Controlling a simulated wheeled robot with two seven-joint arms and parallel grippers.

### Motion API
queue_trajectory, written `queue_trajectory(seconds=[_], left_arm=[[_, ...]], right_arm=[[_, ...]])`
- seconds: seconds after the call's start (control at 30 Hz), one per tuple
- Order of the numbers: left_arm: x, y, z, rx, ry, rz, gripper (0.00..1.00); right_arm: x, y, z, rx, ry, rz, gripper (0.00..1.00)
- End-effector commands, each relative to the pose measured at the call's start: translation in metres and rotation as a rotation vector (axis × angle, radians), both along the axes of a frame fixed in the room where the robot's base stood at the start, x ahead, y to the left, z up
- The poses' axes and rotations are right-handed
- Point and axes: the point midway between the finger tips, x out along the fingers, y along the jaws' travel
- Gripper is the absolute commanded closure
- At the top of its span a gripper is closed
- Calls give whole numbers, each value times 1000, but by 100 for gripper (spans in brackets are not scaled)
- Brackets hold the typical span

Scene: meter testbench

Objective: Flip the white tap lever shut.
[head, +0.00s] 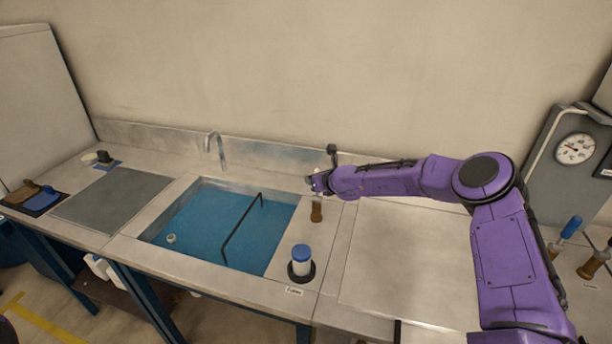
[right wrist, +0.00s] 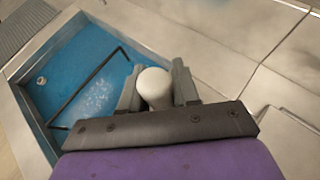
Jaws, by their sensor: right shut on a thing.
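A white rounded piece, which looks like the tap lever (right wrist: 154,84), sits between the two fingers of my right gripper (right wrist: 157,88) in the right wrist view. The fingers are shut on it. In the head view my right gripper (head: 315,183) is at the right back corner of the sink, just above a short brown upright piece (head: 316,212) on the bench. The gripper hides most of the lever there, so its angle cannot be told. My left gripper is not in view.
The blue-bottomed sink (head: 148,238) has a thin dark bar (head: 238,232) across it and a curved spout (head: 215,148) behind. A blue-capped white container (head: 301,262) stands at its right front. A pressure gauge (head: 575,149) is at the far right. The right benchtop (head: 400,255) is bare.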

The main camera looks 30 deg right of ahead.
Motion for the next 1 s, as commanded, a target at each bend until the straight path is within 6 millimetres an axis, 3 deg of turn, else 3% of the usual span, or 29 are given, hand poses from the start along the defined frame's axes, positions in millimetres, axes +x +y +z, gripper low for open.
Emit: queue_trajectory(seconds=[0.33,0.37,0.4,0.77,1.0], left_arm=[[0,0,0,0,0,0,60],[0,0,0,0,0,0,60],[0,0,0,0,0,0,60],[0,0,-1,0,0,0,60],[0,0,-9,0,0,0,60]], right_arm=[[0,-2,1,5,0,-6,100],[0,-2,1,5,0,-6,63],[0,-2,1,5,0,-6,50],[-4,-2,3,3,-1,-5,49],[-46,-3,27,9,-4,-5,49]])
